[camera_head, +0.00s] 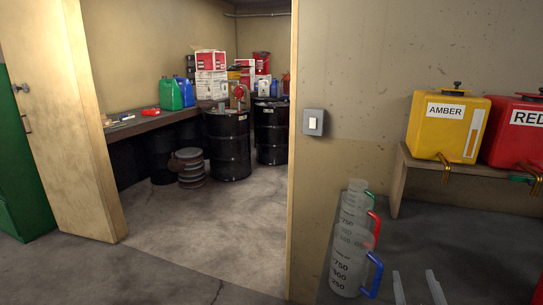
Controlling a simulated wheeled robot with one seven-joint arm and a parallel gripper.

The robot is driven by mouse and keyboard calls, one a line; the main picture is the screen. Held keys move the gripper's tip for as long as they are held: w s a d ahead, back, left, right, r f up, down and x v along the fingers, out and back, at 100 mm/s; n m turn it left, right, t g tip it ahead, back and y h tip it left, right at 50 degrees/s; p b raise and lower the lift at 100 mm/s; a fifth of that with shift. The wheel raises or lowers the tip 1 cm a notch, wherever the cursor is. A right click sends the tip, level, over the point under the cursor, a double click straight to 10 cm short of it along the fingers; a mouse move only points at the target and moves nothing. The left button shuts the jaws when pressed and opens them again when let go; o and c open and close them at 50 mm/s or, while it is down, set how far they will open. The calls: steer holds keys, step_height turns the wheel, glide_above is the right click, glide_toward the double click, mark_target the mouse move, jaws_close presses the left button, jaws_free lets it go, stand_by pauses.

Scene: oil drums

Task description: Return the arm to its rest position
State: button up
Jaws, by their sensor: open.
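Two pale grey fingertips of my gripper (418,287) show at the bottom edge, right of centre. They stand apart with nothing between them. The rest of my arm is out of the frame. I see no contact between the fingers and the jugs.
A yellow AMBER tank (447,125) and a red RED tank (512,135) with taps sit on a shelf (470,172) at the right. A light switch (313,122) is on the wall. Beyond the open door (65,120), black drums (229,150) stand on grey floor.

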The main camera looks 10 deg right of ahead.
steer(key=s+a+f+y, duration=0.2)
steer(key=s+a, duration=0.4)
steer(key=s, duration=0.5)
steer(key=s+a+f+n+g+y, duration=0.1)
steer(key=s+a+f+y, duration=0.2)
steer(key=s, duration=0.9)
steer(key=s+a+f+n+y, duration=0.1)
steer(key=s+a+f+y, duration=0.2)
steer(key=s+a, duration=0.5)
steer(key=s, duration=0.3)
steer(key=shift+s+a+f+g, duration=0.15)
steer(key=shift+a+f+g, duration=0.15)
steer(key=shift+f+g, duration=0.1)
